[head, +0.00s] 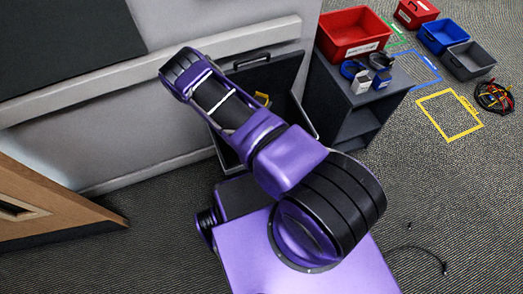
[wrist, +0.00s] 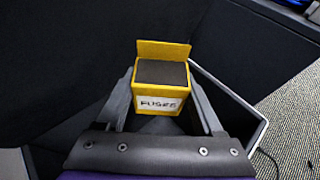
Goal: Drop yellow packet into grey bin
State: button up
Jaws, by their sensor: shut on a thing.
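The yellow packet (wrist: 162,87) is box-shaped, with a dark top and a white label reading "FUSES". My gripper (wrist: 161,80) is shut on it, one finger on each side, in the wrist view. In the head view only a small part of the yellow packet (head: 262,98) shows beside my arm; the fingers are hidden.
A dark shelf unit (head: 333,95) stands right of the bin, with a red tray (head: 352,33) and small items on top. Red, blue (head: 443,36) and smaller grey (head: 470,61) bins stand on the floor at far right. A wall is behind the large bin.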

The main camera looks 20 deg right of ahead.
notch_tip(320, 180, down, 6)
jog(key=b, duration=0.4)
jog(key=shift+r, duration=0.1)
jog(key=o, duration=1.3)
jog(key=p+v, duration=0.2)
jog(key=v, duration=1.5)
jog(key=shift+s+a+r, duration=0.1)
jog(key=shift+a+r, duration=0.05)
